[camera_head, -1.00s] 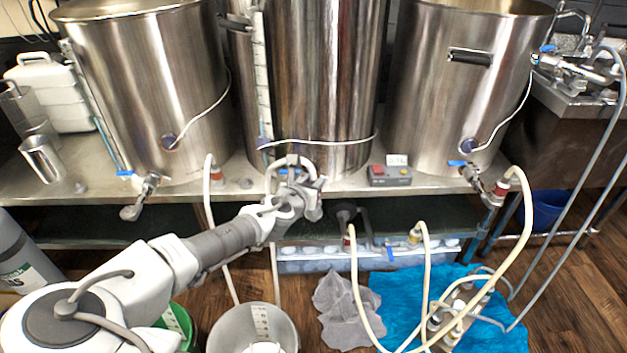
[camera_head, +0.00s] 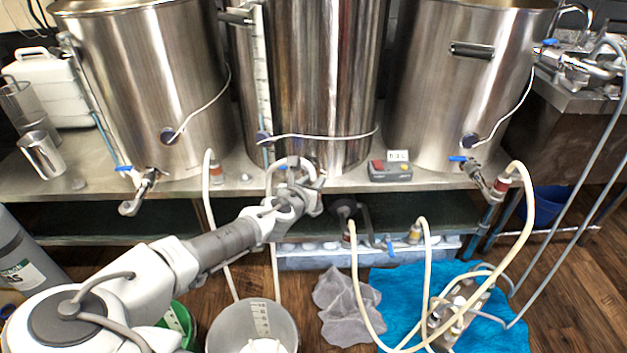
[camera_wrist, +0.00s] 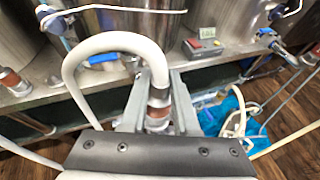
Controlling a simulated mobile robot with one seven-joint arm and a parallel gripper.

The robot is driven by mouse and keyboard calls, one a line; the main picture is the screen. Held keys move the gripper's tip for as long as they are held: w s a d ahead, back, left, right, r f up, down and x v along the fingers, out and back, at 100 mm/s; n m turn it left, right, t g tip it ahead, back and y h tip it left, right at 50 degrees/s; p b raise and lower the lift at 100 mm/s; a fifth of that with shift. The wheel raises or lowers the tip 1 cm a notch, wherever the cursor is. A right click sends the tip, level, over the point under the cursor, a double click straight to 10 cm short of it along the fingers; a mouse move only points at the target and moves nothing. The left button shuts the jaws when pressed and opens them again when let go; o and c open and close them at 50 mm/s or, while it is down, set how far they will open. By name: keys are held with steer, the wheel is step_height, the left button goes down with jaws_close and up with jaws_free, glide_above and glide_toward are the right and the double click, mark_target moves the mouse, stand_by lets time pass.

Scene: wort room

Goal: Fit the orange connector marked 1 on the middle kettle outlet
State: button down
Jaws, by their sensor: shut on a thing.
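The middle kettle (camera_head: 312,80) is a tall steel vessel on the bench. Its outlet is mostly hidden behind my gripper in the head view; a blue valve handle (camera_wrist: 102,60) shows low on its front in the wrist view. My gripper (camera_wrist: 157,90) is shut on an orange-brown connector (camera_wrist: 158,104) with a metal collar. A cream hose (camera_wrist: 72,68) arches from the connector to the left and down. In the head view my gripper (camera_head: 300,188) is at the bench's front edge, right by the outlet. I cannot read a mark or tell whether connector and outlet touch.
Left kettle (camera_head: 150,80) and right kettle (camera_head: 455,90) stand on either side, each with a valve. A control box (camera_head: 390,171) sits on the bench. Below are a white bucket (camera_head: 252,325), a grey cloth (camera_head: 345,305) and a pump on a blue towel (camera_head: 400,290).

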steer(key=shift+f, duration=0.35)
steer(key=c, duration=0.6)
jaws_free()
steer(key=shift+r, duration=0.1)
